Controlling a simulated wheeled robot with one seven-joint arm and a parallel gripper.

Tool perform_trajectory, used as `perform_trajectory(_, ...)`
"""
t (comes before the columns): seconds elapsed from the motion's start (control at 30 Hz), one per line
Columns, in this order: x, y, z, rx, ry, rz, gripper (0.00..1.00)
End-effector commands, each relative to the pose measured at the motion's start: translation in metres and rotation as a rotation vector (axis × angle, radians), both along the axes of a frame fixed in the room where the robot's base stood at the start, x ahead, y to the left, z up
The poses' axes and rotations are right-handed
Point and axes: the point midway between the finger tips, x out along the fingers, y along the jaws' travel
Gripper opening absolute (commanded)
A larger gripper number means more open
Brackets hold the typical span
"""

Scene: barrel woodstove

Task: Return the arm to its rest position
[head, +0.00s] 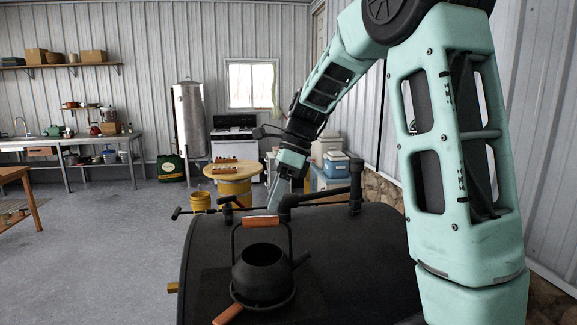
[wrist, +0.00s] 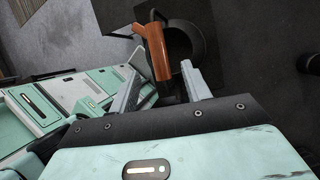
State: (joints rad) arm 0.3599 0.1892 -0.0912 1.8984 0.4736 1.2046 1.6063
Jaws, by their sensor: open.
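My arm stretches over the black barrel stove (head: 370,250), from the upper right of the head view down to the stove's far side. My gripper (head: 275,200) points down there, behind the kettle's raised handle in that view. In the wrist view its two grey fingers (wrist: 161,72) stand apart, so it is open. The black kettle (head: 262,272) stands upright on the stove top, its wooden grip (head: 262,222) raised. The wooden grip also shows in the wrist view (wrist: 152,48), in line with the gap between the fingers. I cannot tell whether they touch it.
A second wooden handle (head: 228,314) sticks out at the kettle's base. Beyond are a round yellow table (head: 232,170) and a white cooker (head: 235,145). Open floor (head: 110,250) lies to the left.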

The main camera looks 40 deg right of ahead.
Motion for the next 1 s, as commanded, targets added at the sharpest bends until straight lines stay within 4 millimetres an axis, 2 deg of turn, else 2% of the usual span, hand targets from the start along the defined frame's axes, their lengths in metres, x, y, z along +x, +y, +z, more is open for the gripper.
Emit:
perform_trajectory(0.1, -0.002, -0.012, 0.025, -0.002, -0.006, -0.001, 0.48)
perform_trajectory(0.3, -0.006, -0.029, 0.061, -0.002, -0.003, -0.001, 0.48)
perform_trajectory(0.5, -0.008, -0.037, 0.081, -0.001, -0.001, 0.001, 0.48)
perform_trajectory(0.87, -0.008, -0.038, 0.085, 0.000, -0.001, 0.003, 0.48)
perform_trajectory(0.97, -0.006, -0.016, 0.071, -0.014, -0.024, 0.107, 0.48)
perform_trajectory(1.0, -0.006, -0.001, 0.061, -0.025, -0.042, 0.183, 0.48)
